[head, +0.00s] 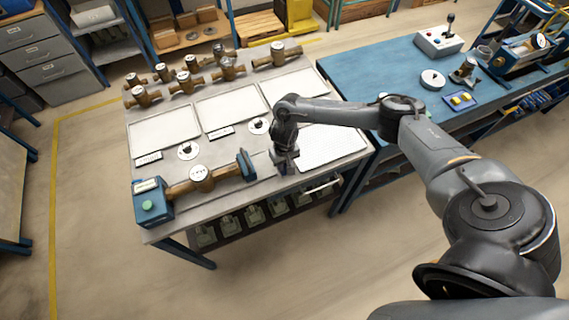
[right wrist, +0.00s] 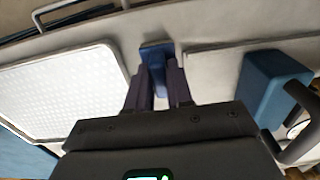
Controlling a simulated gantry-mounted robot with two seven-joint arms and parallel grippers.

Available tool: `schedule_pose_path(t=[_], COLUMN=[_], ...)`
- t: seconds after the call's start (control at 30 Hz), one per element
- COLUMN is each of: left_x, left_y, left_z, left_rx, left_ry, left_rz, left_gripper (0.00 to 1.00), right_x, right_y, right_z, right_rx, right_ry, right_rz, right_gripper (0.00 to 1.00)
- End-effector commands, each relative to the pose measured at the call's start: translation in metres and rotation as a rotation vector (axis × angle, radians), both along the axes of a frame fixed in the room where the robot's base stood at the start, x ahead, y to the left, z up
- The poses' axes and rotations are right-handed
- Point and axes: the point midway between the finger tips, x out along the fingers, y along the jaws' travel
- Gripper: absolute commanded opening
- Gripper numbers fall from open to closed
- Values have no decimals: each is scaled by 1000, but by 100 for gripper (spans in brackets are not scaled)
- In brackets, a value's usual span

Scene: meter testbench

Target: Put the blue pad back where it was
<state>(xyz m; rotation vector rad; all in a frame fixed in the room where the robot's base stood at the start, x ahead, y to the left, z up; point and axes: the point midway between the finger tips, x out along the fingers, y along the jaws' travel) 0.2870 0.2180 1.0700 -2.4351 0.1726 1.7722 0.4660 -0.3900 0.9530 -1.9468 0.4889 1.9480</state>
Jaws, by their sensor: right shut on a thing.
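My right gripper (head: 287,163) is over the front part of the grey bench, between the blue end clamp (head: 246,165) and the right white panel (head: 335,146). In the right wrist view its two dark fingers (right wrist: 158,88) are shut on the blue pad (right wrist: 156,53), a small dark blue piece that sticks out past the fingertips. I cannot tell whether the pad touches the bench top. In the head view the gripper mostly hides the pad. My left gripper is not in view.
A brass meter (head: 201,178) lies between the clamp and a blue block with a green button (head: 151,202). Several brass meters stand along the back of the bench (head: 222,143). A handle (head: 322,186) projects at the front edge. A blue table (head: 385,72) stands to the right.

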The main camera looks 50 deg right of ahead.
Motion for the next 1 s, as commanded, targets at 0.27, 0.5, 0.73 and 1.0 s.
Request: schedule_pose_path(t=[0.27,0.5,0.73,1.0], left_x=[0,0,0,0], left_y=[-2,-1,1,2], left_z=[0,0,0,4], left_rx=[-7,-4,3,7], left_ry=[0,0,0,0], left_rz=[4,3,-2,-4], left_gripper=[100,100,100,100], right_x=[0,0,0,1], right_y=[0,0,0,0], right_z=[-3,-2,0,31], right_rx=[1,0,0,0], right_ry=[0,0,-1,-4], right_rz=[1,1,0,2], right_gripper=[27,46,46,46])
